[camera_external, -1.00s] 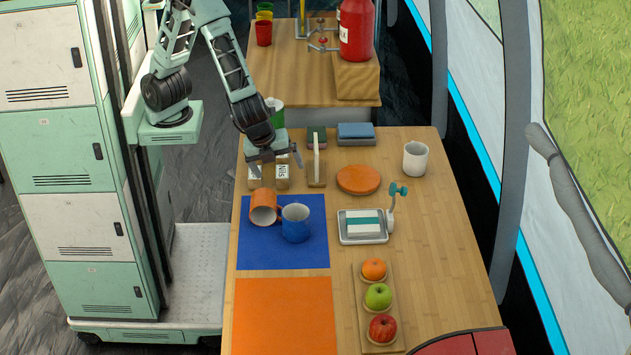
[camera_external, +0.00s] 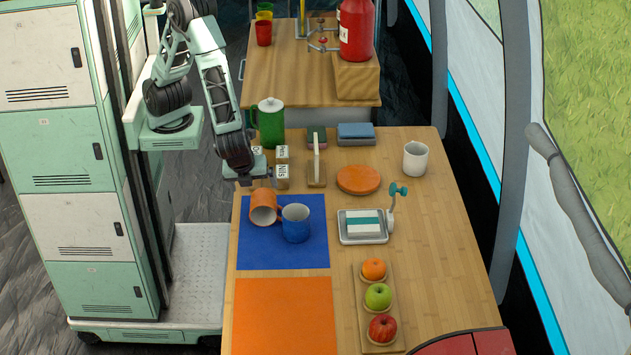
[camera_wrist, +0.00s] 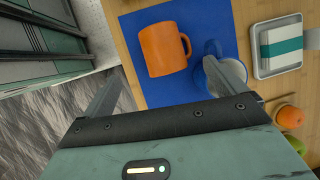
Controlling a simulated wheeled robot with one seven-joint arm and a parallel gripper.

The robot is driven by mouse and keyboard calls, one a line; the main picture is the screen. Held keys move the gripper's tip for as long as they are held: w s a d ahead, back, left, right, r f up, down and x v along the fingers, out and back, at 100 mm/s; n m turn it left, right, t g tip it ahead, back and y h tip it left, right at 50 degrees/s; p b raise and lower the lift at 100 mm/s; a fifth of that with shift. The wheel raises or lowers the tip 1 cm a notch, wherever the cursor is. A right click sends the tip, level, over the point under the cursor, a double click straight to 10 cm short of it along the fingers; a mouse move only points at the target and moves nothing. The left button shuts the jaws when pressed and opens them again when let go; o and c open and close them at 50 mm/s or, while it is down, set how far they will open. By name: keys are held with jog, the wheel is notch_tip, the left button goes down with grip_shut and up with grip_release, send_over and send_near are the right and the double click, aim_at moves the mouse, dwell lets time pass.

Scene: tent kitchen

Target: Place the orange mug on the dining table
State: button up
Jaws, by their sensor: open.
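The orange mug (camera_external: 262,208) lies on its side on the blue mat (camera_external: 285,258), its opening toward the front of the table. The orange mug also shows in the wrist view (camera_wrist: 162,50), beyond my fingers, with its handle to the right. A blue mug (camera_external: 296,223) stands upright right beside it and shows in the wrist view (camera_wrist: 224,72). My gripper (camera_external: 256,180) is above the table just behind the orange mug, open and empty. In the wrist view its two fingers (camera_wrist: 160,92) are spread wide. The dining table (camera_external: 440,250) is light wood.
An orange mat (camera_external: 285,315) lies bare in front. A fruit tray (camera_external: 358,335), a soap dish (camera_external: 380,239), an orange disc (camera_external: 358,179) and a white mug (camera_external: 416,158) stand to the right. Small boxes (camera_external: 283,168) and a green pot (camera_external: 270,124) are behind.

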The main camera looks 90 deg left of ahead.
aim_at(260, 198)
jog(key=x, duration=0.7)
jog(key=shift+b, duration=0.35)
jog(key=x, duration=0.5)
jog(key=shift+w+d+f, duration=0.1)
jog(key=shift+w+d, duration=0.15)
jog(key=c, duration=1.2)
notch_tip(260, 198, up, 10)
jog(key=shift+r+p, duration=0.1)
jog(key=shift+p, duration=0.45)
jog(key=w+a+r+n+g+p, duration=0.2)
jog(key=w+a+n, duration=0.5)
jog(key=w+a, duration=0.1)
jog(key=w+a+r+n+g+h+p, duration=0.1)
jog(key=w+a+r+n+g+p, duration=0.1)
jog(key=w+a+n, duration=0.5)
jog(key=w+a+r+g, duration=0.1)
jog(key=w+a, duration=0.1)
jog(key=a, duration=0.2)
jog(key=shift+w+r+n+g, duration=0.2)
jog(key=shift+r+n+g, duration=0.1)
jog(key=shift+n, duration=0.1)
